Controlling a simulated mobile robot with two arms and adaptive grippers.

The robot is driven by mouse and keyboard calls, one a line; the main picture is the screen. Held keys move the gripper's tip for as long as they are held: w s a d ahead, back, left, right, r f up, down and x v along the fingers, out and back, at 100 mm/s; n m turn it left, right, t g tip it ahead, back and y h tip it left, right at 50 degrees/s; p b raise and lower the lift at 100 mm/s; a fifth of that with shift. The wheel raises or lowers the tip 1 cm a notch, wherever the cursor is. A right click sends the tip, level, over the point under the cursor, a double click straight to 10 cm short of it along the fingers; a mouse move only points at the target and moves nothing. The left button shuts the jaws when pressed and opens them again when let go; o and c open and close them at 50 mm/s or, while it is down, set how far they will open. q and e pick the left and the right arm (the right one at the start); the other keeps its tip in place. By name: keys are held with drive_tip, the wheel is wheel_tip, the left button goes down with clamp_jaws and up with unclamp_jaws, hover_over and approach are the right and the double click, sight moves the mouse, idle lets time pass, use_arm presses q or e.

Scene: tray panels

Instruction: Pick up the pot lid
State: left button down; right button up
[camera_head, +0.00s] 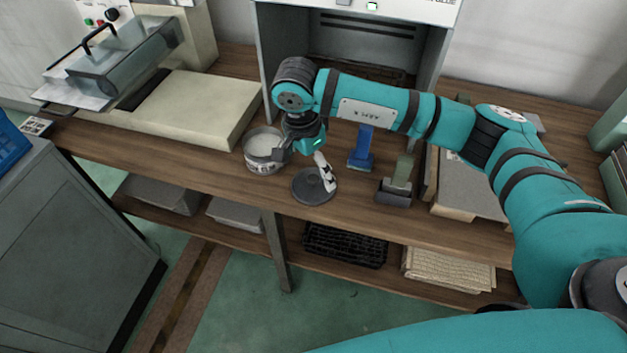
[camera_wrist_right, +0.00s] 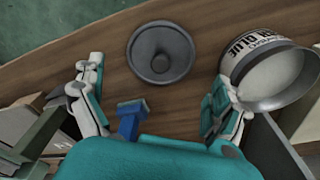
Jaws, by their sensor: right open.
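The pot lid (camera_head: 307,190) is a dark grey disc lying flat on the wooden bench near its front edge. In the right wrist view the lid (camera_wrist_right: 147,66) shows whole, with a round knob in its middle. My right gripper (camera_head: 304,171) is open and empty above the bench, close to the lid. In the head view one finger overlaps the lid's right part; whether it touches cannot be told. The open metal glue pot (camera_head: 262,167) stands left of the lid, and the other finger is beside it. It also shows in the wrist view (camera_wrist_right: 244,62). My left gripper is not in view.
A blue-handled tool (camera_head: 361,150) and a green-handled tool (camera_head: 398,182) lie right of the lid. A grey-topped board (camera_head: 468,190) is further right. A large press (camera_head: 190,105) stands at left, and a grey cabinet (camera_head: 430,45) is behind. Bare bench lies before the lid.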

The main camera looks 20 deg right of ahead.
sight(313, 178)
drive_tip(key=shift+w+d+f+p, duration=0.1)
drive_tip(key=shift+d+f+p, duration=0.1)
drive_tip(key=shift+f, duration=0.75)
drive_tip(key=shift+w+d+f+p, duration=0.1)
drive_tip(key=shift+f+p, duration=0.15)
drive_tip(key=shift+f, duration=0.7)
drive_tip(key=shift+w+d+f+p, duration=0.1)
drive_tip(key=shift+d+f+p, duration=0.1)
drive_tip(key=shift+f, duration=0.75)
drive_tip(key=c, duration=0.6)
